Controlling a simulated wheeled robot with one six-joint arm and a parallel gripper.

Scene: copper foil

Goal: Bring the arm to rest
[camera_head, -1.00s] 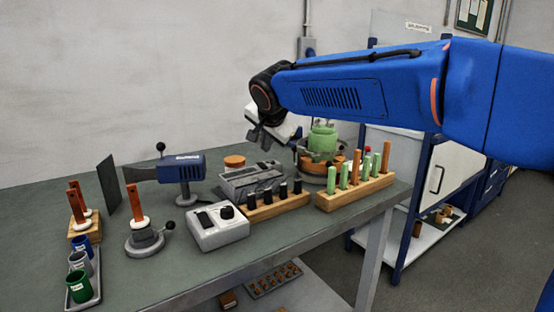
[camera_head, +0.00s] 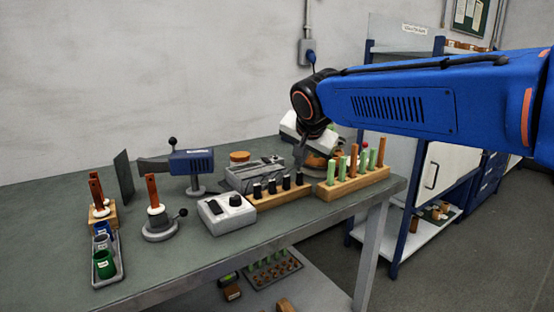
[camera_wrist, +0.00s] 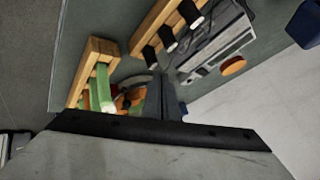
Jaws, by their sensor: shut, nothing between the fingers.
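My blue arm (camera_head: 400,100) reaches in from the right in the head view, above the right end of the workbench (camera_head: 190,250). My gripper (camera_head: 301,158) hangs from the dark wrist joint, pointing down near the wooden racks. It is shut and empty. I cannot tell how far the fingertips are above the bench things.
A wooden rack with green and orange sticks (camera_head: 350,188) stands at the bench's right end, beside a rack with black pegs (camera_head: 280,195). A grey box with a knob (camera_head: 226,214), a blue tool (camera_head: 191,162) and a cup tray (camera_head: 106,278) stand further left. Blue shelving (camera_head: 400,232) stands behind.

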